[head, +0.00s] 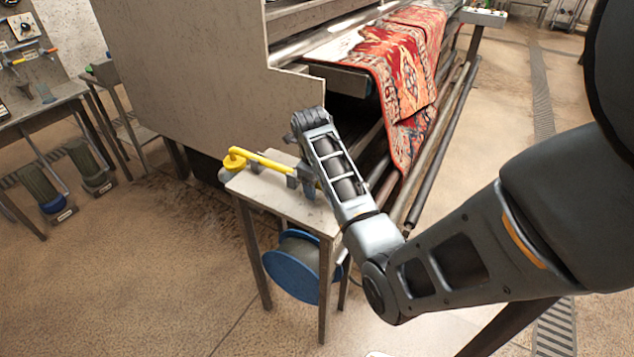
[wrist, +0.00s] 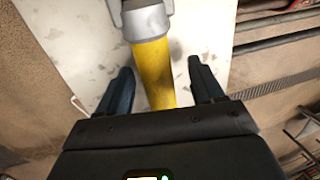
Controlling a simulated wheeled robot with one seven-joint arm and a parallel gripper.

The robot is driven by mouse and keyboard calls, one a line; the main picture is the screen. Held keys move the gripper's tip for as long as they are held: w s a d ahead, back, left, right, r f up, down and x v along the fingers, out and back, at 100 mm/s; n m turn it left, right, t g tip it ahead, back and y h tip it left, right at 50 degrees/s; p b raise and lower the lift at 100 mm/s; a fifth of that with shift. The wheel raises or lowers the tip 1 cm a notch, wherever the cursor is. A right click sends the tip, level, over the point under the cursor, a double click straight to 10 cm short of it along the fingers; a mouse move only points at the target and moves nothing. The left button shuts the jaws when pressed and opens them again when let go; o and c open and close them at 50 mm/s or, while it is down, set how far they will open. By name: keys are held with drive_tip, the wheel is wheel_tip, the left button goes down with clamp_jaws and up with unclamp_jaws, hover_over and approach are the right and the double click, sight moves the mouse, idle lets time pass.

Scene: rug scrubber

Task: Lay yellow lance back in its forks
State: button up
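The yellow lance (head: 263,160) lies roughly level over a small stand (head: 272,191), its thicker yellow end past the stand's left edge. It also shows in the wrist view (wrist: 154,68), running up the picture to a grey collar (wrist: 146,24). Grey prongs of a fork (wrist: 116,13) stand beside that collar; I cannot tell whether the lance sits fully down in it. My gripper (wrist: 161,78) is open, with the lance between its two dark fingers and visible gaps on both sides. In the head view my arm covers the lance's right end and most of the gripper.
A blue hose reel (head: 293,270) hangs under the stand. A large machine (head: 190,70) stands behind, with a red patterned rug (head: 405,75) draped over its rollers. A workbench (head: 35,105) is at far left. The floor left of the stand is clear.

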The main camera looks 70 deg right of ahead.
drive_tip(key=shift+f, duration=0.1)
drive_tip(key=shift+b+v, duration=0.3)
drive_tip(key=shift+v, duration=3.7)
